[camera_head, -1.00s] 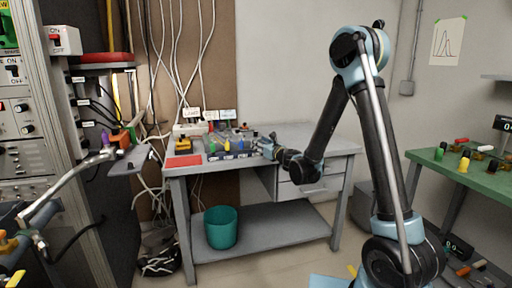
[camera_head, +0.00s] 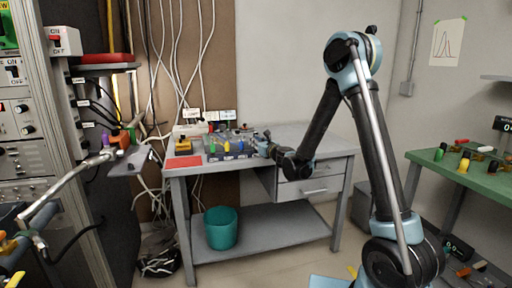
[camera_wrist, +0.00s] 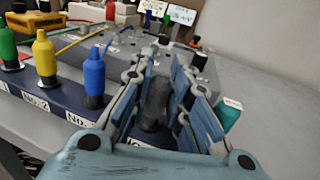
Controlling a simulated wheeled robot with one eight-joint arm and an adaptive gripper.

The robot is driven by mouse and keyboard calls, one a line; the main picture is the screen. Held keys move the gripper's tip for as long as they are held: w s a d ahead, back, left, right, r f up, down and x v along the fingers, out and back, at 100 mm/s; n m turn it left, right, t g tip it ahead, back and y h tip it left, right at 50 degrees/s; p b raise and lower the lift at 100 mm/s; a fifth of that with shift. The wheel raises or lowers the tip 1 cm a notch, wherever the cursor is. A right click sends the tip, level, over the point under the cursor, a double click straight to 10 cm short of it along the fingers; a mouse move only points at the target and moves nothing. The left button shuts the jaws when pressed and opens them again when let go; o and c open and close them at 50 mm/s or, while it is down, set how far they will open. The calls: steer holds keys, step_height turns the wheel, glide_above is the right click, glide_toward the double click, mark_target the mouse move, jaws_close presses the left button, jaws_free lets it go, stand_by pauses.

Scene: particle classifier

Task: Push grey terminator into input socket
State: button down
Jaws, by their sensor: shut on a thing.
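The grey terminator (camera_wrist: 155,100) is a dark grey cylinder between the fingers of my gripper (camera_wrist: 156,88) in the wrist view. My gripper is shut on it. It stands roughly upright at the right end of a dark blue rack (camera_wrist: 58,111), in line with the coloured plugs; its lower end is hidden, so I cannot tell whether it is seated or just above. In the head view, my gripper (camera_head: 263,146) is at the right side of the apparatus on the grey table (camera_head: 300,146). I cannot make out which socket is the input socket.
A blue plug (camera_wrist: 94,76) and a yellow plug (camera_wrist: 44,58) stand left of my gripper in the rack. A teal block (camera_wrist: 230,112) is close on the right. A red mat (camera_head: 184,162) lies at the table's left. The table's right side is clear.

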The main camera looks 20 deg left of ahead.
steer(key=shift+r, duration=5.05)
